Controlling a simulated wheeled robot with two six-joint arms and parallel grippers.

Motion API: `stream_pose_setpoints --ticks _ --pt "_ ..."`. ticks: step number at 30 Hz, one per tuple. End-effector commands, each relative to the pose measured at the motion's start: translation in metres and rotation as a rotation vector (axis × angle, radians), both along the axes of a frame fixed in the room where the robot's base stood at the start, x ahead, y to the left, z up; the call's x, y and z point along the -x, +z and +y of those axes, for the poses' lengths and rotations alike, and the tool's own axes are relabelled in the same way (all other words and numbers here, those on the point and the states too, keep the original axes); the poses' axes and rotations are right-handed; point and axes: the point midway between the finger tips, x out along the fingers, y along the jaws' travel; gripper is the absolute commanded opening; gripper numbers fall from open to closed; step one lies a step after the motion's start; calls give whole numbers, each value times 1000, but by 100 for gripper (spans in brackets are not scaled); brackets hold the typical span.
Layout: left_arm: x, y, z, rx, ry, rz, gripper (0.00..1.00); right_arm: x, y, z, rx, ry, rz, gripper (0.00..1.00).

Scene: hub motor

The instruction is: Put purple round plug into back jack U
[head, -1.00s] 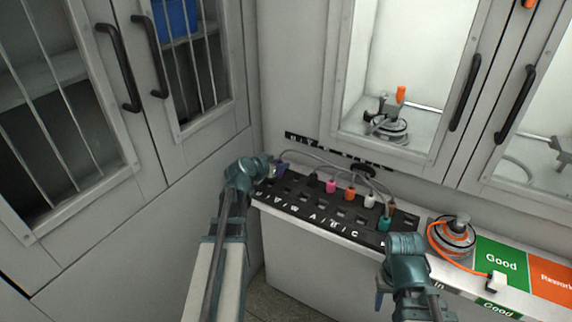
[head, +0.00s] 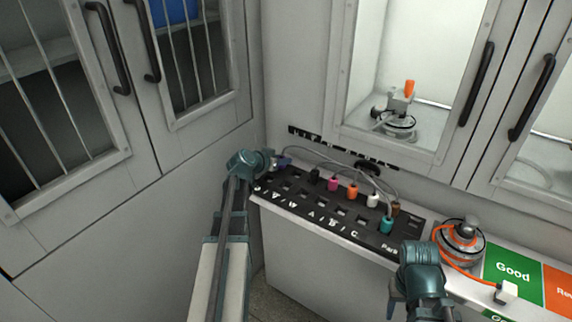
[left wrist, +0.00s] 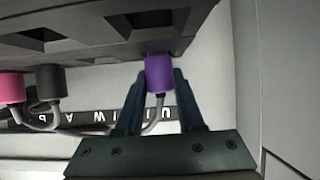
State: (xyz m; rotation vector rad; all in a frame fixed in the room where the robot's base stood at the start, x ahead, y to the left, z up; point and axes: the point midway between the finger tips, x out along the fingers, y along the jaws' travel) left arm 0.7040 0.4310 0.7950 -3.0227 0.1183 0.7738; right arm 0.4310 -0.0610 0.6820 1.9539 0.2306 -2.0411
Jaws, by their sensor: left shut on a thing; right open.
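The purple round plug (left wrist: 159,74) is held between the fingers of my left gripper (left wrist: 157,90), with its grey cable trailing behind. In the left wrist view, its top meets the edge of the black jack panel (left wrist: 100,55); I cannot tell whether it is in a jack. In the head view, my left gripper (head: 277,163) and the purple plug (head: 286,161) are at the panel's back left corner. Back jack U itself is not clearly visible there. My right gripper (head: 394,300) is in front of the counter, open and low, partly hidden by its arm.
Black (head: 315,176), pink (head: 333,184), orange (head: 352,191), white (head: 373,200) and teal (head: 386,225) plugs stand on the panel, with grey cables behind. A hub motor (head: 459,241) with an orange cable sits right of it. The cabinet wall is close behind.

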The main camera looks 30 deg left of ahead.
Motion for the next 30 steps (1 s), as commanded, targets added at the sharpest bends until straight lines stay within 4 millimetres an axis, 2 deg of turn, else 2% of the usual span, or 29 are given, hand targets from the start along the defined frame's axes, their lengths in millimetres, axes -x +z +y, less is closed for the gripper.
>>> stream_pose_setpoints --ticks 9,10,15,26,30 --pt "0 -3 0 0 0 0 0 0 -3 0 0 0 0 50" --pt "0 -2 0 0 0 0 39 0 -3 0 0 0 0 50" --pt "0 -1 -1 0 -1 0 67 0 -1 0 0 0 0 50" --pt "0 5 -1 0 -1 0 67 0 5 0 0 0 0 50" --pt "21 17 0 2 1 0 67 0 17 0 0 0 0 50"
